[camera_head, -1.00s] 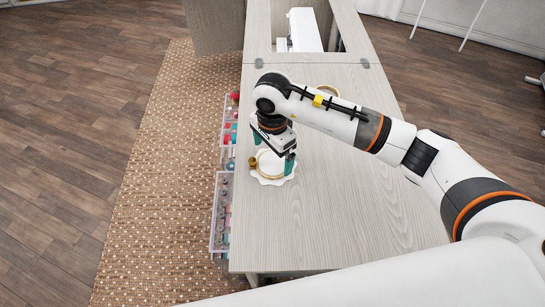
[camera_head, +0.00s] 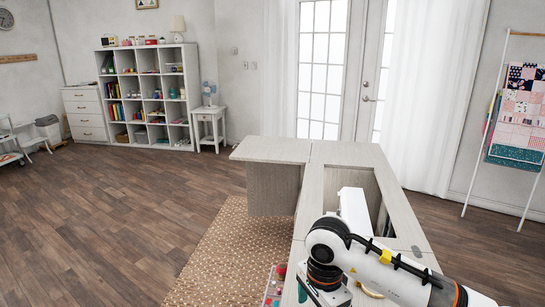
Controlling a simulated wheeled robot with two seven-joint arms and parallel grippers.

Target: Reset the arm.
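My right arm comes in from the lower right, and its wrist bends down over the cabinet top (camera_head: 307,205). My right gripper (camera_head: 322,292) sits at the bottom edge of the view. Its fingertips are cut off or hidden, so I cannot tell whether it is open or shut. A bit of a gold-coloured rim (camera_head: 346,299) shows beside the gripper; the rest is hidden. My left gripper is not in view.
A white sewing machine (camera_head: 353,211) stands in the cabinet's opening beyond my wrist. A clear bin (camera_head: 272,288) hangs at the cabinet's left side above a woven rug (camera_head: 225,255). Wooden floor on the left is clear. A shelf (camera_head: 152,95) and a quilt rack (camera_head: 486,140) stand farther off.

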